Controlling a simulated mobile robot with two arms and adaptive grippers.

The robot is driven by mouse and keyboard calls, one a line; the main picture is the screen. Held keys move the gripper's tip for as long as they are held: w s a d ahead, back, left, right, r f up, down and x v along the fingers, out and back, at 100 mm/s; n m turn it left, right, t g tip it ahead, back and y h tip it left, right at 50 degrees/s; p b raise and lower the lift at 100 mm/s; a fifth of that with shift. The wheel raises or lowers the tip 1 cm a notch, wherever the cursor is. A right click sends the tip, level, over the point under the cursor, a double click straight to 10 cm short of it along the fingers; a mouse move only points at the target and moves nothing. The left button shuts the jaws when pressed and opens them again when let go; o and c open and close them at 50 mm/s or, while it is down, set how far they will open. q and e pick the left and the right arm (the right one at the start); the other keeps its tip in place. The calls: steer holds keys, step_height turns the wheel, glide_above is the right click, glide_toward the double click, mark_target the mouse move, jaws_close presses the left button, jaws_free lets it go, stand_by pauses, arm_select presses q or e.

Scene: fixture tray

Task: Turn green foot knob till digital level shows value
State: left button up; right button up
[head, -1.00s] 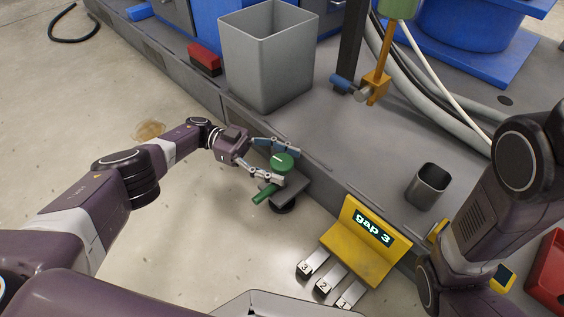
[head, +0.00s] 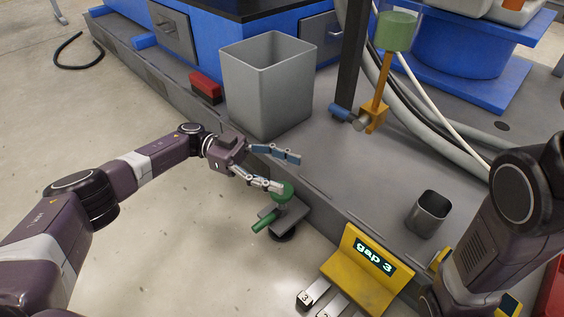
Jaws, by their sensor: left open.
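The green foot knob (head: 287,197) is a round cap over a small dark foot by the grey plinth's front edge. A green bar (head: 264,221) sticks out to the left below it. My left gripper (head: 290,172) is open, with its lower finger in front of part of the knob and its upper finger apart from it, nearer the bin. The knob is not between the fingers; I cannot tell if the lower finger touches it. A yellow block (head: 352,283) carries a dark display (head: 374,257) reading "gap 3". My right arm shows at the right; its gripper is not visible.
A grey bin (head: 262,95) stands on the plinth behind my left gripper, with a red brush-like item (head: 206,88) to its left. A dark grey cup (head: 430,213) stands at right. Numbered metal tabs (head: 313,294) lie before the yellow block.

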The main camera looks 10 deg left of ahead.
arm_select(q)
steer(key=shift+r, duration=1.35)
stand_by(0.6)
